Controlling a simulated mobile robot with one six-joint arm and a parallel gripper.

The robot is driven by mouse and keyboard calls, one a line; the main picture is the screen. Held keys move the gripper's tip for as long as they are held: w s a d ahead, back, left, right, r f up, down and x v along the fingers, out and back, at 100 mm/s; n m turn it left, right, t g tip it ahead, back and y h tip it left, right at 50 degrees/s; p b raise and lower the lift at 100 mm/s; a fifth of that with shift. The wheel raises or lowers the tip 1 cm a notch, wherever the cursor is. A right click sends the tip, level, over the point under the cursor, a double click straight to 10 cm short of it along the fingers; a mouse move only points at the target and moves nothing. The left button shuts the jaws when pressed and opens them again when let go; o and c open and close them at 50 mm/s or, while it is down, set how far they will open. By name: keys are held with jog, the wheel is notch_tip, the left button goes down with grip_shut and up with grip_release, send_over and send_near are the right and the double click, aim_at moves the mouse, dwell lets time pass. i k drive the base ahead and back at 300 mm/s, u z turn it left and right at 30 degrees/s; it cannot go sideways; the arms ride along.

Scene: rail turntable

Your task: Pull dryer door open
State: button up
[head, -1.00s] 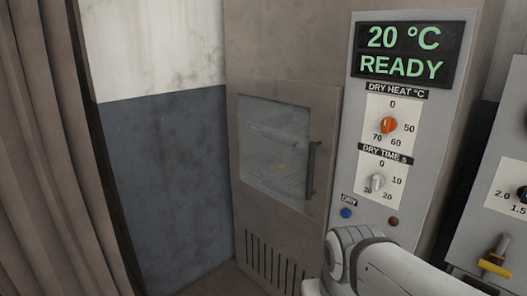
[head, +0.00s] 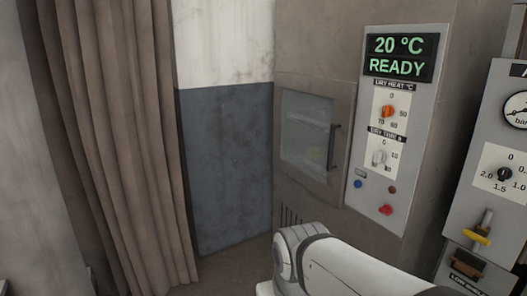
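The dryer door (head: 294,165) is a metal-framed door with a glass window on the front of the brown dryer cabinet. It looks shut. Its dark vertical handle (head: 332,148) is on the right side of the door. Through the glass I see faint shelves, and the contents are too dim to tell. My white arm shows at the bottom, below and in front of the dryer. My gripper is out of the picture.
The dryer control panel (head: 352,187) right of the door reads 20 °C READY and has knobs and buttons. Another panel (head: 462,225) with a gauge and yellow-handled lever stands at the right. A brown curtain (head: 110,130) hangs at left. Floor shows between curtain and dryer.

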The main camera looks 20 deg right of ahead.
aim_at(344, 93)
jog(key=u, duration=0.1)
jog(key=i, duration=1.4)
jog(key=z, duration=0.75)
jog(key=k, duration=0.85)
jog(key=z, duration=0.2)
jog(key=i, duration=0.9)
jog(key=u, duration=0.1)
